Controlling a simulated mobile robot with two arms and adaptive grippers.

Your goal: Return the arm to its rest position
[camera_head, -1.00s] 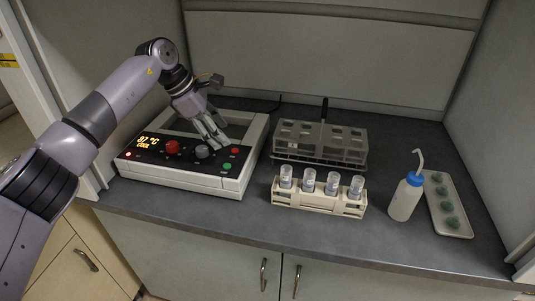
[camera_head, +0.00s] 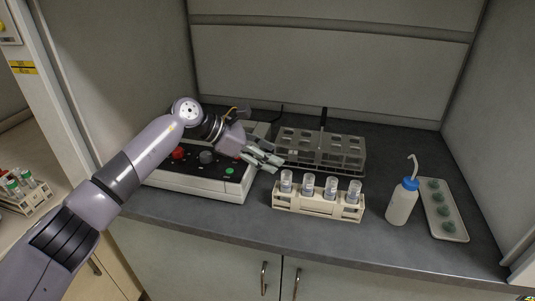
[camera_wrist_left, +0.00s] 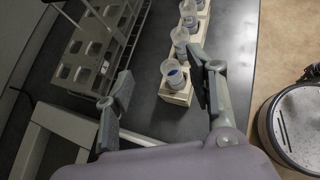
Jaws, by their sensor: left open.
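My left arm comes in from the left in the head view. Its left gripper (camera_head: 266,158) is open and empty, above the right edge of the white hot-plate-like device (camera_head: 196,187) with a dark panel and knobs. The gripper points right, towards the racks. In the left wrist view the two fingers (camera_wrist_left: 162,98) stand apart, with a cup of the beige rack between and beyond them. My right gripper is in neither view.
A wash bottle (camera_head: 402,202) and a white tray (camera_head: 444,222) stand further right. Another rack (camera_head: 24,196) with tubes is at far left.

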